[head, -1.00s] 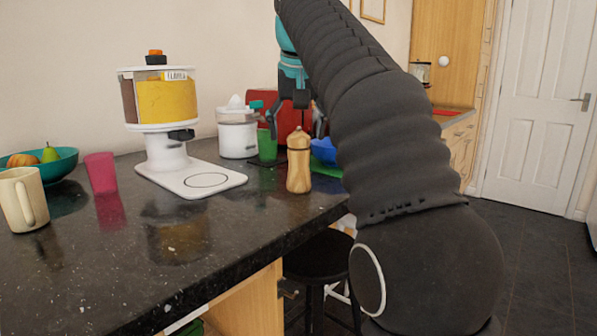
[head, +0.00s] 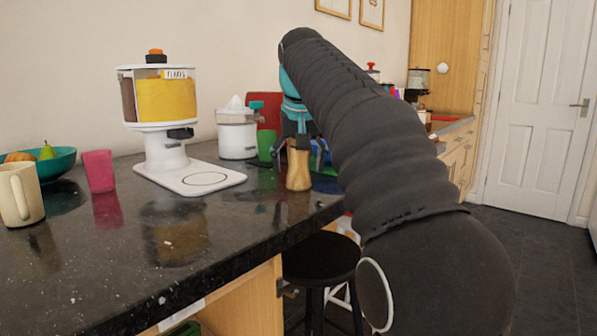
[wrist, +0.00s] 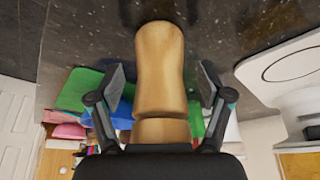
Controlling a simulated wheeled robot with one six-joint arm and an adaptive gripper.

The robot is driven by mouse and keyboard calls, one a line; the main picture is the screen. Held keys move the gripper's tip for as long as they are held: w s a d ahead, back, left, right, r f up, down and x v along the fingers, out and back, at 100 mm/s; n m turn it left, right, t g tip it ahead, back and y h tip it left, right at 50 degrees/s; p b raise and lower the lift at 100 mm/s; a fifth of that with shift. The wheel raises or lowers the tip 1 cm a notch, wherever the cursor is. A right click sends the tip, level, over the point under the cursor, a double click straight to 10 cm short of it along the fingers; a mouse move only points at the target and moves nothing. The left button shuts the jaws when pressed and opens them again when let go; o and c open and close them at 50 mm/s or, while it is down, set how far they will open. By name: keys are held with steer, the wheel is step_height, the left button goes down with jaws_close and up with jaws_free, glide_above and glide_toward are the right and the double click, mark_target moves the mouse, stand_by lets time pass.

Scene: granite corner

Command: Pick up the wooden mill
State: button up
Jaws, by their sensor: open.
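The wooden mill (head: 299,170) stands upright on the dark granite counter, near its right front edge. In the wrist view the pale wooden mill (wrist: 160,75) lies between the two fingers, with a gap on each side. My gripper (head: 300,145) is open around the upper part of the mill, which it hides in the head view. In the wrist view the open fingers of my gripper (wrist: 160,88) show on both sides of the mill.
A white cereal dispenser (head: 165,150) stands to the left of the mill. A white juicer (head: 237,135) and a green cup (head: 265,146) stand behind. A pink cup (head: 98,171), a cream mug (head: 20,195) and a teal fruit bowl (head: 55,163) are at the left. A black stool (head: 320,260) stands below the counter edge.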

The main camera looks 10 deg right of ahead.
steer(key=c, duration=1.4)
steer(key=shift+o, duration=0.2)
steer(key=shift+r, duration=0.1)
step_height(320, 180, up, 7)
steer(key=p, duration=0.3)
steer(key=shift+w+r, duration=0.1)
steer(key=shift+r, duration=1.25)
